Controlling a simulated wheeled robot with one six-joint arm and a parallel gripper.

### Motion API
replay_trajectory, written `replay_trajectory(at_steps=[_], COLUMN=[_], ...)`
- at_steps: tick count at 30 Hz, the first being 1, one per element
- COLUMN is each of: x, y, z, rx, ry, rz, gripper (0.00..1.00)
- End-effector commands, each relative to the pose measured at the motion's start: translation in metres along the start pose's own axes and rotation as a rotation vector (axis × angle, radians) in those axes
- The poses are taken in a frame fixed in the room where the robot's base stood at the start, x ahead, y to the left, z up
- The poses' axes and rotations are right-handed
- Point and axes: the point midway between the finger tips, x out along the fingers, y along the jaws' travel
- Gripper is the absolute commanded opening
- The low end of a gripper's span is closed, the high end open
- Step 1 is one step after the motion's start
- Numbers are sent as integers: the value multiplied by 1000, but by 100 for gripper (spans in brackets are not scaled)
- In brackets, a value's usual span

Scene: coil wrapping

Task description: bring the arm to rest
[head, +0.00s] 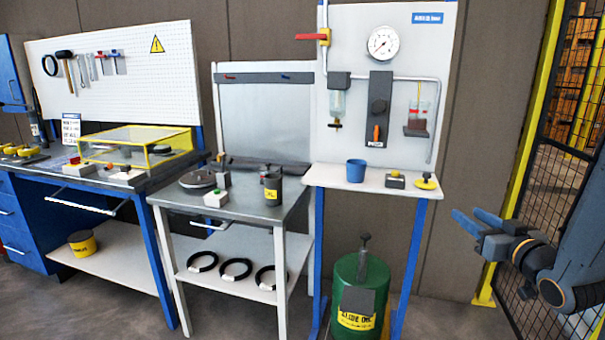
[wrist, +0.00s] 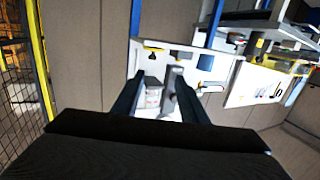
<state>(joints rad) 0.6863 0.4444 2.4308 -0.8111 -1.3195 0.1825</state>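My gripper (head: 472,222) is at the right side of the head view, in free air to the right of the white shelf. Its two blue fingers are spread apart with nothing between them. In the wrist view the same two fingers (wrist: 158,97) stand apart, with the panel far behind the gap. My arm comes in from the right edge of the head view. The gripper touches nothing that I can see.
A white shelf (head: 315,178) holds a blue cup (head: 356,170) and small items. A green oil drum (head: 361,292) stands below it. A mesh fence with a yellow post (head: 521,135) is close behind my arm. A grey table (head: 240,199) and a blue workbench (head: 33,215) stand left.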

Motion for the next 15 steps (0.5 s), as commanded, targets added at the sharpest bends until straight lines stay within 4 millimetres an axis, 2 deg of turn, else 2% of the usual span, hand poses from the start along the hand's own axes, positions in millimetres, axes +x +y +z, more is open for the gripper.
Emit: replay_trajectory(at_steps=[8, 15], x=[9, 13], y=[-8, -29], z=[20, 49], rx=[-19, -36], ry=[-141, -342], rz=[45, 91], gripper=[39, 39])
